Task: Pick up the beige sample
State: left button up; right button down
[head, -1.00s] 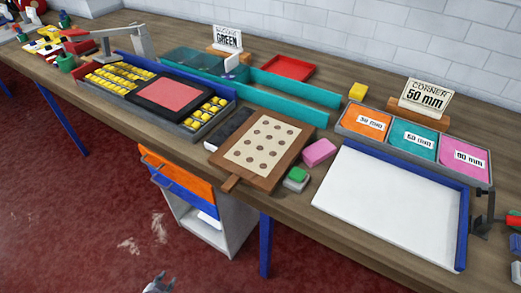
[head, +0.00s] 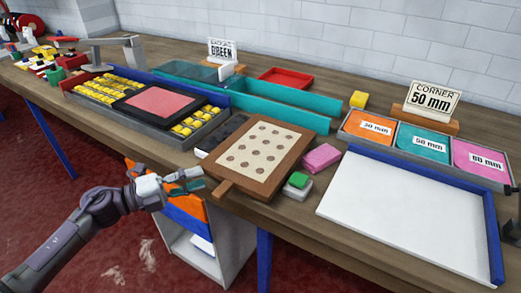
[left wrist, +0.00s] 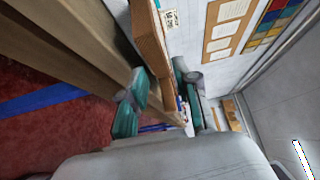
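The beige sample (head: 258,150) is a pale rectangle with rows of brown dots. It lies on a brown wooden board (head: 300,152) with a short handle (head: 222,189) at the front edge of the bench. My left gripper (head: 198,179) is just left of the handle, near the bench edge, apart from the sample. Its fingers are spread with nothing between them. The left wrist view shows the teal-padded fingers (left wrist: 160,98) beside the wooden bench edge; the sample cannot be made out there. My right gripper is not in view.
A pink block (head: 321,157) and a green-topped block (head: 298,182) stand right of the board. A dark strip (head: 222,133) lies to its left. A white panel with blue edging (head: 400,215) fills the right. An orange drawer (head: 190,208) is below the bench.

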aim_at(223, 167)
pick_arm(q)
jog(key=x, duration=0.3)
jog(key=p+x, duration=0.1)
jog(key=x, duration=0.3)
jog(key=shift+w+d+f, duration=0.2)
jog(key=shift+w+f, duration=0.05)
jog(key=shift+w, duration=0.1)
grip_shut()
